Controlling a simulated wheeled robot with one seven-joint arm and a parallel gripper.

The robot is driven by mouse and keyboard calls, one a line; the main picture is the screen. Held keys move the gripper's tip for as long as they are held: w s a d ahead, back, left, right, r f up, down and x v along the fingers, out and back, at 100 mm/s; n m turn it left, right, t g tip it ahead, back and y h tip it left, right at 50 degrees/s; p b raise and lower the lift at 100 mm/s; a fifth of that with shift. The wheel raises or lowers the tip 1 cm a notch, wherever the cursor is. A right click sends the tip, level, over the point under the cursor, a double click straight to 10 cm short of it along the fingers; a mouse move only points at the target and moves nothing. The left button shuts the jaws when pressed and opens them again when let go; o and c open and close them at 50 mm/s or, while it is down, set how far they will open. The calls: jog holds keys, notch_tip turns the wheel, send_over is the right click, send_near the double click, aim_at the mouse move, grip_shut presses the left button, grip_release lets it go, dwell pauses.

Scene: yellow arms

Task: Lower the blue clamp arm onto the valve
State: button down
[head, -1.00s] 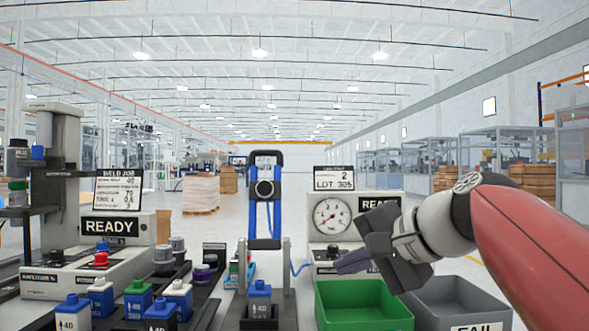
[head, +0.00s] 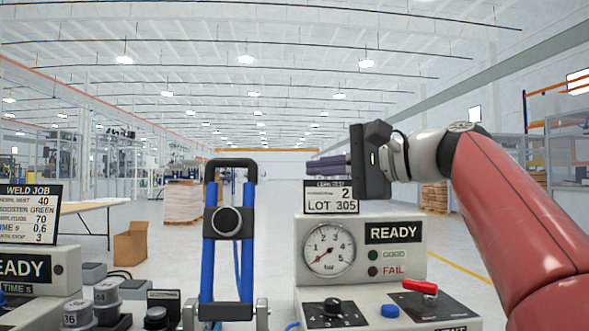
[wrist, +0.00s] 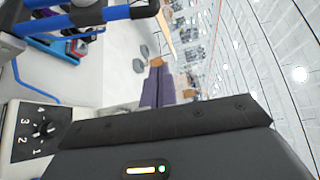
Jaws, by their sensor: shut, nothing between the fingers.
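The blue clamp arm (head: 248,245) stands upright in the head view, with two blue bars, a round black pad (head: 228,221) and a black handle bar (head: 231,167) on top. Its lower end sits between grey metal brackets. The fingers also show in the wrist view (wrist: 155,88). The valve under the clamp is out of the head view.
The leak tester box (head: 390,262) with gauge, knob and red lever (head: 420,287) stands right of the clamp, below my gripper. Its lot sign (head: 331,199) is just under the fingers. A weld job sign (head: 30,214) stands at left.

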jog(key=a, duration=0.8)
jog(key=shift+w+a, duration=0.35)
jog(key=shift+a, duration=0.05)
jog(key=shift+s+f+b, duration=0.15)
jog(key=shift+b, duration=0.15)
